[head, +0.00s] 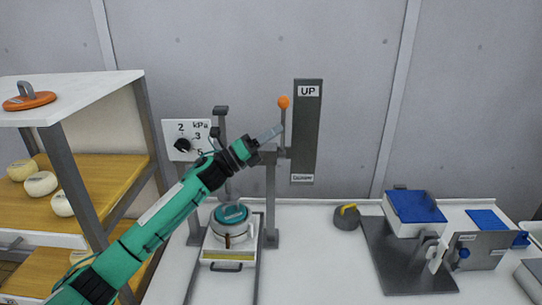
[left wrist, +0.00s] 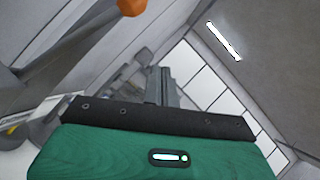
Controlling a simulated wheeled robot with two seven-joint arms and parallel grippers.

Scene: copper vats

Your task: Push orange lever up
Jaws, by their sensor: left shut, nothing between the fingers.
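The lever's orange knob (head: 284,102) stands at the top of a thin grey rod, beside a dark upright plate (head: 306,135) marked UP at its top and with another label at its bottom. The knob also shows at the top of the left wrist view (left wrist: 131,6). My left gripper (head: 277,131) is shut and empty, with its tip at or very near the rod, below the knob. I cannot tell whether it touches the rod. In the left wrist view the shut fingers (left wrist: 160,84) point away from the camera. My right gripper is not in view.
A white dial panel (head: 186,139) stands left of the lever, behind my left arm. A pot with a teal lid (head: 230,214) sits below. A shelf with cheeses (head: 41,184) stands left. Blue-topped equipment (head: 414,206) and a grey weight (head: 346,217) stand right.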

